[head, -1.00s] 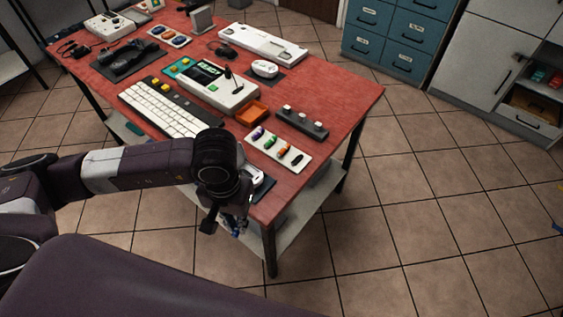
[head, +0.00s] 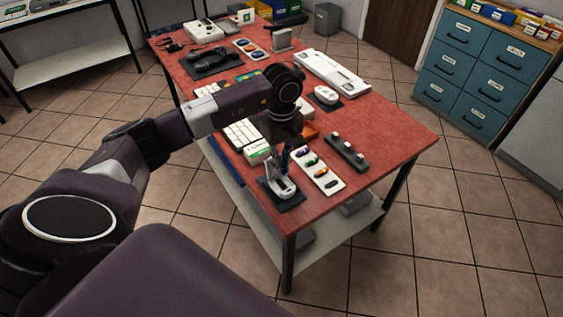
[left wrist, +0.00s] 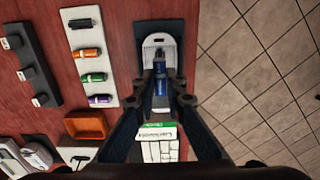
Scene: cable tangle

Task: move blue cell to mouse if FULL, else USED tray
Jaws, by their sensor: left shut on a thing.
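My left gripper (left wrist: 161,98) is shut on the blue cell (left wrist: 161,88), which points lengthwise toward the white mouse (left wrist: 161,45) in the left wrist view. The cell's far tip overlaps the mouse's open bay; I cannot tell whether it touches. In the head view the gripper (head: 285,160) is just above this mouse (head: 283,187), which lies on a dark mat (head: 292,203) at the table's near corner. An orange tray (left wrist: 86,125) lies beyond the gripper; I cannot read a label on it. My right gripper is not in view.
A white rack (head: 333,187) with black, orange, green and purple cells lies beside the mouse. A dark block strip (head: 346,153) is right of it. A white keyboard (head: 241,132) is partly hidden by my arm. Another mouse (head: 326,95) sits farther back. The table's right part is clear.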

